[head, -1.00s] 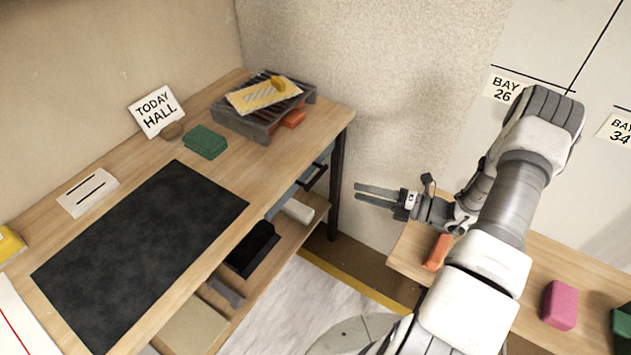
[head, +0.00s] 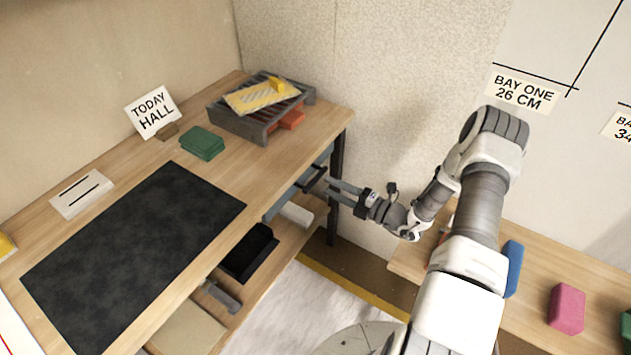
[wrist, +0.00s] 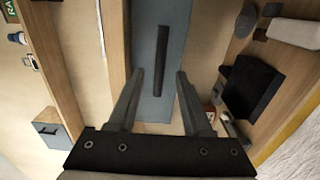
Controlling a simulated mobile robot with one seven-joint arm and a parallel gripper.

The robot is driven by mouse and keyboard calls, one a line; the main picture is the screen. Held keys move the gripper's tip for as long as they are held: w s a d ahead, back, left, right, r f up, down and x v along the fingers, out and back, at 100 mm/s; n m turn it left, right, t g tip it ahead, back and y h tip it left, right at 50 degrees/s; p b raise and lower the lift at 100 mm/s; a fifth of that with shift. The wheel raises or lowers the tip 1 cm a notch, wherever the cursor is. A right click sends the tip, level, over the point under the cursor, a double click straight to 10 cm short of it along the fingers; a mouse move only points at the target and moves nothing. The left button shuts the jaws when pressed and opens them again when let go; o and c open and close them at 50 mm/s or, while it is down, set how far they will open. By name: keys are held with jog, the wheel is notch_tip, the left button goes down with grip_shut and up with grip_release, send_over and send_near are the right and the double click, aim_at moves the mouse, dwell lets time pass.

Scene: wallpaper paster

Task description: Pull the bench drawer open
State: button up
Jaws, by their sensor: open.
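The bench drawer has a blue-grey front (head: 285,199) below the bench top's right edge, and it looks shut. Its dark bar handle (head: 314,178) stands out from that front near the bench's far end. In the wrist view the handle (wrist: 161,55) runs lengthwise up the blue-grey front (wrist: 146,50). My gripper (head: 330,185) is open, its fingers pointing at the handle. In the wrist view the fingertips (wrist: 160,73) lie on either side of the handle's line, with nothing gripped. I cannot tell whether the fingers touch the handle.
The wooden bench top (head: 225,160) overhangs close to the fingers, and a dark bench leg (head: 336,185) stands just behind them. A lower shelf holds a black tray (head: 248,252) and a white roll (head: 297,214). A second table (head: 540,275) with coloured blocks is at right.

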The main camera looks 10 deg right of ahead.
aim_at(316, 178)
jog(key=x, duration=0.6)
jog(key=shift+b, duration=0.4)
grip_shut()
dwell(0.9)
